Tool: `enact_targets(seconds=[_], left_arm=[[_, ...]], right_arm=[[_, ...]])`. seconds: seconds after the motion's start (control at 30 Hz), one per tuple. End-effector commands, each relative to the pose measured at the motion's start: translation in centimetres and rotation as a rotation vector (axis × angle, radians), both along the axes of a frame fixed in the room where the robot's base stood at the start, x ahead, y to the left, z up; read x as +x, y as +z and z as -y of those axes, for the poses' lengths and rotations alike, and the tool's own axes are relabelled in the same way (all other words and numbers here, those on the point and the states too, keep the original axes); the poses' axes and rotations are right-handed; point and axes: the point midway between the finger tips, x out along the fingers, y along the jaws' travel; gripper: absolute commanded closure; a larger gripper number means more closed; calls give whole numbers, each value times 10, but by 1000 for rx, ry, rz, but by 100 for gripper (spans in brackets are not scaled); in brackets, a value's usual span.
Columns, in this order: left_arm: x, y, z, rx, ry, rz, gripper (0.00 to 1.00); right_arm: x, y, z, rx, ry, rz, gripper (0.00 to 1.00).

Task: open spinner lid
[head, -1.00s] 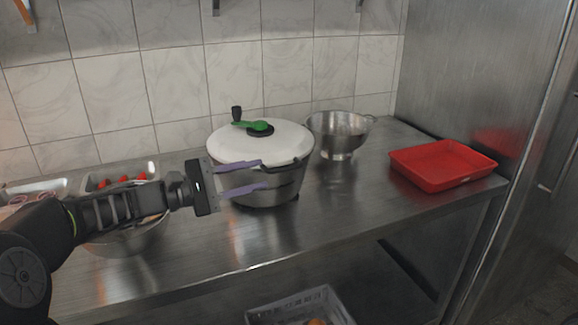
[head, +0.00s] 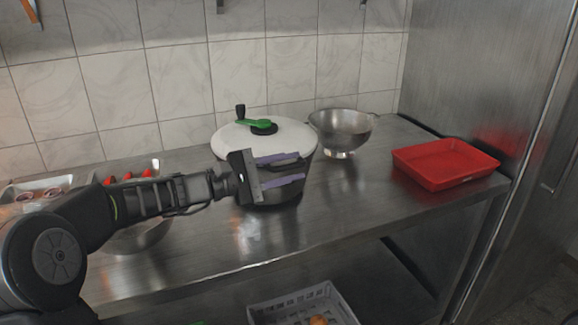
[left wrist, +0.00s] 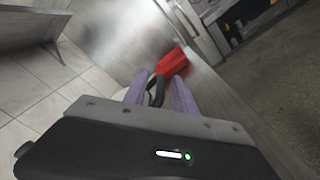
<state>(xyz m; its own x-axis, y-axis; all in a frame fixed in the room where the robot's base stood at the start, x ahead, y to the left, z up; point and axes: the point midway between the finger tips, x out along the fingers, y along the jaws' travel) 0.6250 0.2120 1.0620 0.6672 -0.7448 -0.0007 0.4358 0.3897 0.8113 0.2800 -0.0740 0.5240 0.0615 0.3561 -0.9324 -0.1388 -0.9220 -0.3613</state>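The salad spinner is a steel pot with a white lid (head: 290,133), a green crank (head: 258,123) with a black knob, and a black side handle (head: 290,164). The lid sits on the pot. My left gripper (head: 301,167) is in front of the pot, with one purple finger above the other at the side handle. In the left wrist view, the black handle (left wrist: 156,92) shows between the two fingers of the left gripper (left wrist: 157,86), which are apart. Whether they touch the handle cannot be told. My right gripper is not in view.
A steel colander (head: 340,130) stands right of the spinner. A red tray (head: 445,163) lies at the counter's right. A bowl (head: 140,238) and containers with food are at the left, partly behind my arm. A grey crate (head: 300,306) is below. The front counter is clear.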

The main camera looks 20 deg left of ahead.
Motion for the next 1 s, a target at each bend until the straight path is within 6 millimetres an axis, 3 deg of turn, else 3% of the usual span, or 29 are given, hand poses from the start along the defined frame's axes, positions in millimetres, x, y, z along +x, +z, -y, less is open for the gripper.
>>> enact_targets(seconds=[0.2, 0.6, 1.0], left_arm=[[0, 0, 0, 0, 0, 0, 69], [-1, -1, 0, 0, -1, -3, 100], [-1, -5, 1, 1, -4, -9, 100]], right_arm=[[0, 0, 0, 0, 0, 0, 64], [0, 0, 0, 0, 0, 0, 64], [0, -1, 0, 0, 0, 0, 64]])
